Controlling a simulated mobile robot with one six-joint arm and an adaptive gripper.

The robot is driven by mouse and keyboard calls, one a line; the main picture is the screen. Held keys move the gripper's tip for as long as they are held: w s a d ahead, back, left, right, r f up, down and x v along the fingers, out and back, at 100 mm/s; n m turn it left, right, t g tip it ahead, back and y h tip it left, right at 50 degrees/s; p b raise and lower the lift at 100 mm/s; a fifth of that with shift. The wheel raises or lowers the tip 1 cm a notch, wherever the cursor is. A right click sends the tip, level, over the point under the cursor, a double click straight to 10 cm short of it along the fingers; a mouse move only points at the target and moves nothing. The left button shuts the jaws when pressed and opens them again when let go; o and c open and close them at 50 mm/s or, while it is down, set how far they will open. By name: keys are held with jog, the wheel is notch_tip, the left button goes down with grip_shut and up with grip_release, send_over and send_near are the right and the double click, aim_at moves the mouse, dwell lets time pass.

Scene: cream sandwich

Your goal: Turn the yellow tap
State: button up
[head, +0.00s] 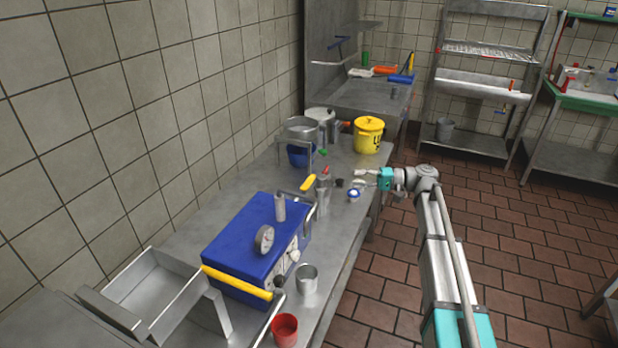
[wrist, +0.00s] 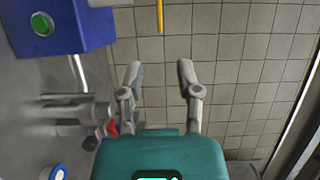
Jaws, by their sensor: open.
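A short yellow handle (head: 309,183), which looks like the yellow tap, stands above the metal counter beside the blue machine. In the wrist view a narrow yellow bar (wrist: 160,16) shows at the top edge, ahead of the gap between my fingers; it may be the same handle. My gripper (head: 362,179) is over the right edge of the counter, to the right of the handle and apart from it. In the wrist view my gripper (wrist: 158,73) is open, with nothing between its fingers. The tap's base is partly hidden by fittings.
A blue machine (head: 240,232) with a longer yellow bar (head: 237,283) stands at the front. Metal fittings with a red part (head: 325,170) are near my gripper. A yellow bucket (head: 369,136) and pots (head: 303,128) stand behind. The floor (head: 500,240) on the right is clear.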

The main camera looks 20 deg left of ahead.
aim_at(311, 177)
jog(key=shift+a, duration=0.15)
jog(key=x, duration=1.3)
jog(key=shift+s+a, duration=0.15)
jog(key=shift+a, duration=0.1)
grip_shut()
